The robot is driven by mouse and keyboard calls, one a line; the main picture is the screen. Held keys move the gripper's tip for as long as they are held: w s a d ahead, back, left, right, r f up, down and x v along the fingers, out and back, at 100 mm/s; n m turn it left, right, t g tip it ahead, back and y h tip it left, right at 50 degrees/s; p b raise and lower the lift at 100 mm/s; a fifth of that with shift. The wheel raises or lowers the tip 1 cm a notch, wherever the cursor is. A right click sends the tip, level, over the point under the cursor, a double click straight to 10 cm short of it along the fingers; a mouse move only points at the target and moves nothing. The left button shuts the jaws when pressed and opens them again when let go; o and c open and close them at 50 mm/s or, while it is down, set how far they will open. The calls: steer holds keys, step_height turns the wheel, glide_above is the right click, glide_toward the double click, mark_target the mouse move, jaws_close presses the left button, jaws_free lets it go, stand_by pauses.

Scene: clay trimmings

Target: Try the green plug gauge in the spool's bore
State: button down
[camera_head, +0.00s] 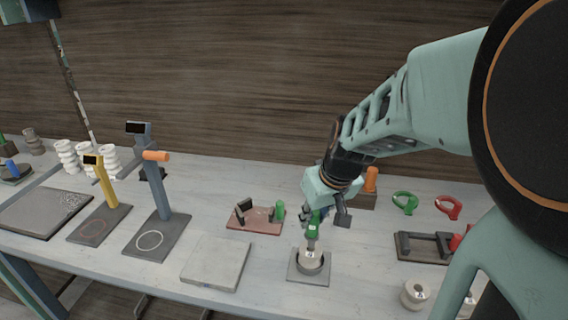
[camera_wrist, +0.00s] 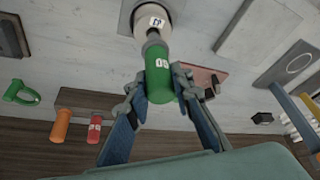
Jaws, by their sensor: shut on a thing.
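My gripper (camera_head: 314,212) is shut on the green plug gauge (camera_head: 314,226), with its two fingers on either side of the green handle (camera_wrist: 159,82) in the wrist view. The gauge's grey end points down at a pale spool (camera_head: 312,254), which stands in a dark round holder on a square grey plate (camera_head: 309,279). In the wrist view the grey end meets or overlaps the labelled spool (camera_wrist: 151,14). I cannot tell whether the tip is inside the bore, since the bore is hidden.
A reddish board (camera_head: 254,222) with small fixtures lies left of the gauge. A pale slab (camera_head: 216,263) is at front left. Green (camera_head: 405,202) and red (camera_head: 448,207) ring gauges lie to the right. Another spool (camera_head: 414,293) stands at front right.

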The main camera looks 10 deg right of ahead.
mark_target(312, 231)
steer(key=shift+f+b, duration=2.15)
steer(key=shift+f, duration=0.05)
steer(key=shift+s+f, duration=0.2)
steer(key=shift+f, duration=0.05)
stand_by(1.2)
steer(key=shift+r, duration=0.15)
steer(key=shift+w+r+p, duration=0.2)
steer(key=shift+r+p, duration=2.65)
steer(key=shift+r, duration=1.4)
steer(key=shift+f, duration=0.1)
